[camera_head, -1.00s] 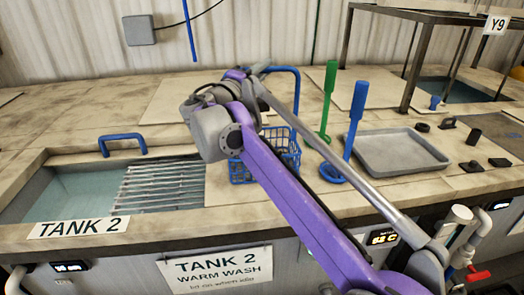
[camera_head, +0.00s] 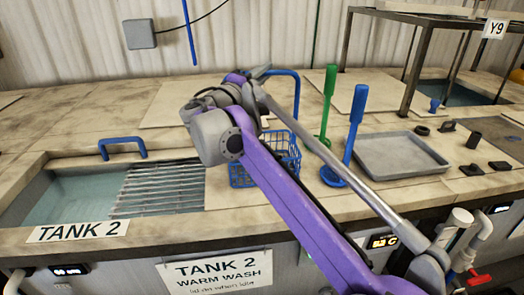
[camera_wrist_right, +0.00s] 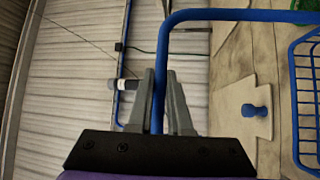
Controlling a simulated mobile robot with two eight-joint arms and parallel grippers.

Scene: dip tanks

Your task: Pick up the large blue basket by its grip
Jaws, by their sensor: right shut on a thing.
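The large blue basket (camera_head: 290,150) is a wire-mesh basket on the counter, right of the tank 2 opening, partly hidden behind my right arm. Its tall blue grip (camera_head: 297,90) arches above it. My right gripper (camera_head: 262,72) is at the top left of the grip, its fingers mostly hidden in the head view. In the right wrist view the fingers of my right gripper (camera_wrist_right: 163,100) are shut around the blue bar of the grip (camera_wrist_right: 225,15), and part of the basket mesh (camera_wrist_right: 308,95) shows at the right edge. I cannot see any gap under the basket. My left gripper is not in view.
Tank 2 (camera_head: 75,190) is open at left, with a metal rack (camera_head: 160,188) in it. A green upright tool (camera_head: 328,105) and a blue one (camera_head: 353,125) stand right of the basket. A grey tray (camera_head: 400,152) lies further right, near a metal frame (camera_head: 415,60).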

